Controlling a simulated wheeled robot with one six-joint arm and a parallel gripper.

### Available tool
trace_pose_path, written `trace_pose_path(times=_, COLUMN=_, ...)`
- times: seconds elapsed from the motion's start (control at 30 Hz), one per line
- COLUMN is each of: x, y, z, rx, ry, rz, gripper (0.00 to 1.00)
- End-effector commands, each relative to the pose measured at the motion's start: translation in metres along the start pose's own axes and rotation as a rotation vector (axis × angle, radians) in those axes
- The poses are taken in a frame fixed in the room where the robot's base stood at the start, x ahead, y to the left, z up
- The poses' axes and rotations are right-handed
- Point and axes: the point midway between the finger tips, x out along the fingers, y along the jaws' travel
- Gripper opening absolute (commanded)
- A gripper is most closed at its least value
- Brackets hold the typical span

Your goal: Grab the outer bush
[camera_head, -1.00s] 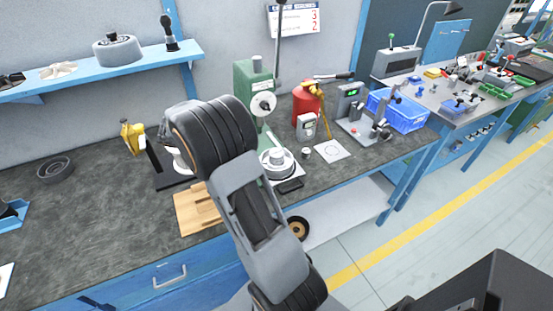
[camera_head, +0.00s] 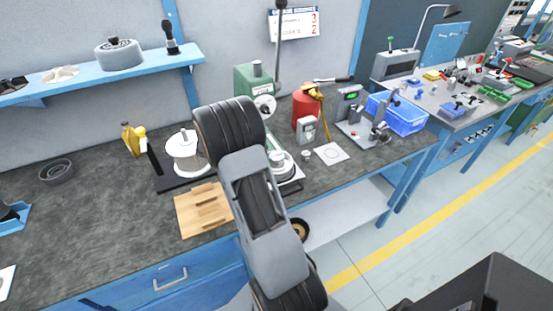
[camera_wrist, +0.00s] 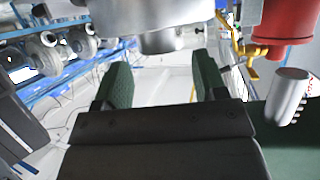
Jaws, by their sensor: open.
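My gripper (camera_wrist: 162,75) shows in the wrist view as two green-padded fingers, apart, with a clear gap between them. A metallic silver cylinder (camera_wrist: 165,25) is ahead at the top of that view, partly cut off by the frame; I cannot tell whether it is the outer bush. No contact between the fingers and it is visible. In the head view a small grey cylindrical piece (camera_head: 306,155) sits on the bench beside a white sheet with a circle (camera_head: 331,153). I cannot identify the outer bush for certain. In the head view my arm hides the gripper.
The green press (camera_head: 252,78) stands behind my arm, with the red container (camera_head: 304,107) to its right. A white spool (camera_head: 186,152) on a dark base and a wooden block (camera_head: 200,210) are to the left. A blue crate (camera_head: 402,115) is further right. The left bench top is mostly clear.

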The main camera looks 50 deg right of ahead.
Motion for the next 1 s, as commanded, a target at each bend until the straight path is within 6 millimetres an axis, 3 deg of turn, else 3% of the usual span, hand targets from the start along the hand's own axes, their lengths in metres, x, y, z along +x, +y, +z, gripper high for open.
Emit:
trace_pose_path(times=0.3, x=0.04, y=-0.001, z=-0.001, rx=-0.002, ry=0.0, rz=0.003, gripper=0.65)
trace_pose_path(times=0.67, x=0.046, y=-0.002, z=0.001, rx=-0.001, ry=0.0, rz=0.0, gripper=0.64)
trace_pose_path(times=1.0, x=0.046, y=-0.002, z=0.0, rx=-0.001, ry=0.0, rz=0.0, gripper=0.32)
